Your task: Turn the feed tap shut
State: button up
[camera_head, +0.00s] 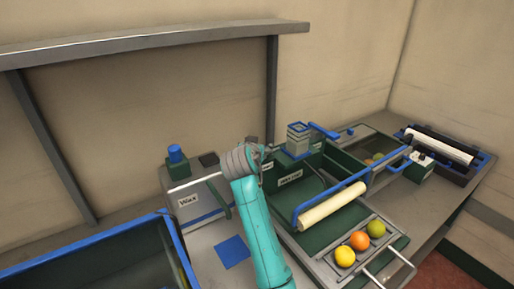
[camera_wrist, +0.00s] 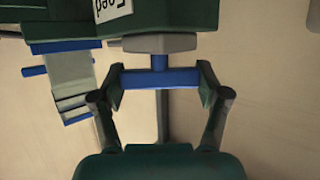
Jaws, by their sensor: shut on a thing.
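The feed tap's blue bar handle (camera_wrist: 160,79) lies level across the wrist view, on a short blue stem from a grey fitting (camera_wrist: 150,43). My gripper (camera_wrist: 161,84) is shut on the handle, with one finger pad at each end of the bar. A grey pipe (camera_wrist: 163,125) runs down behind the handle. In the head view my teal arm reaches to the back of the bench, and its grey wrist hides the tap and my fingers.
A box labelled "Wax" (camera_head: 187,201) stands left of my arm, near a blue-rimmed bin (camera_head: 85,243). To the right are a cream roller (camera_head: 332,206) and a tray (camera_head: 385,252) with a lemon, an orange and a green fruit. A blue lever (camera_head: 324,131) sticks out close by.

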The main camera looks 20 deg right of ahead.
jog(key=m+g+h, duration=0.5)
jog(key=m, duration=0.1)
dwell(0.6)
jog(key=o, duration=1.2)
jog(key=shift+c, duration=0.2)
jog(key=v, duration=0.7)
jog(key=shift+a+h, duration=0.3)
jog(key=shift+c, duration=0.3)
